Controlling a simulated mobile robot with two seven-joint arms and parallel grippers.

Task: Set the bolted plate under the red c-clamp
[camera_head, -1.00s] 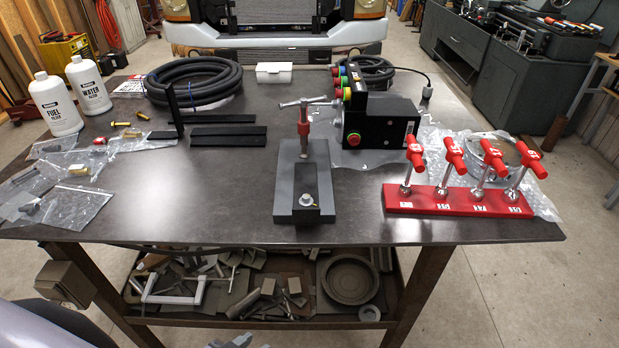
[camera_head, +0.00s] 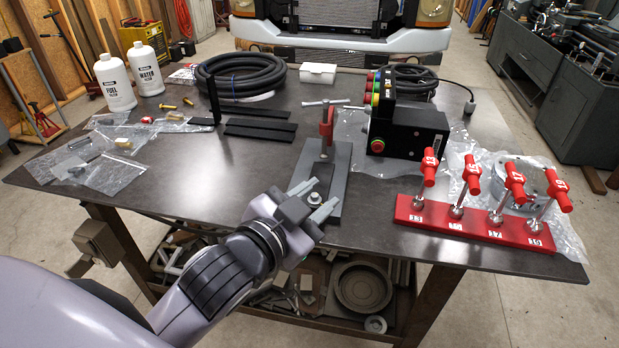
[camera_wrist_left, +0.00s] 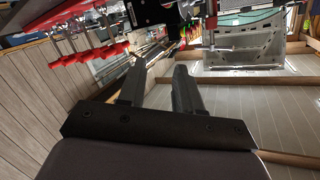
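The grey bolted plate (camera_head: 341,165) lies flat near the middle of the table, with a silver bolt (camera_head: 314,199) near its front end. The red c-clamp (camera_head: 327,128) stands upright over the plate's far end, with its silver handle bar at the top. I cannot tell whether its foot touches the plate. My left gripper (camera_head: 318,196) is open and empty at the near end of the plate, its fingers pointing toward the bolt, and hides part of the near left edge. Its parted fingers also show in the left wrist view (camera_wrist_left: 160,72). My right gripper is out of view.
A red rack (camera_head: 470,224) with several red-handled tools stands to the right. Black bars (camera_head: 258,132), a hose coil (camera_head: 240,78) and bagged parts (camera_head: 95,168) lie left.

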